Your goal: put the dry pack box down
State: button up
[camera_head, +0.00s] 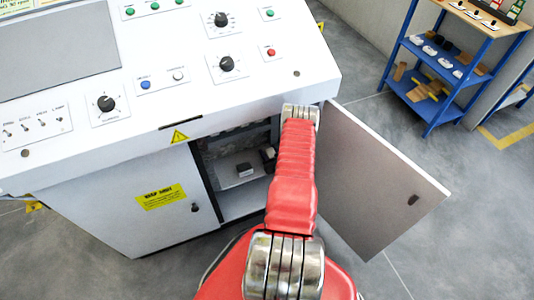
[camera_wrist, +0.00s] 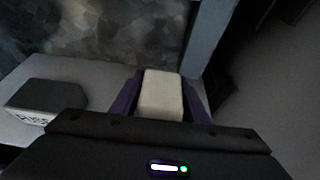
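The dry pack box is most likely the small cream-white block (camera_wrist: 162,95) between the fingers of my gripper (camera_wrist: 161,92) in the wrist view. The purple fingers stand on both sides of it and look closed on it. The block is inside the cabinet, over or near the light shelf (camera_wrist: 20,130); I cannot tell whether it touches it.
A dark grey box (camera_wrist: 45,98) with lettering sits on the shelf to the left; it also shows in the head view (camera_head: 244,169). A grey upright post (camera_wrist: 208,38) stands close on the right. The open cabinet door (camera_head: 375,185) is right of my arm.

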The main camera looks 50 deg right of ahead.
jog(key=shift+o, duration=1.4)
jog(key=shift+r, duration=0.15)
jog(key=v, duration=1.2)
jog(key=shift+s, duration=0.15)
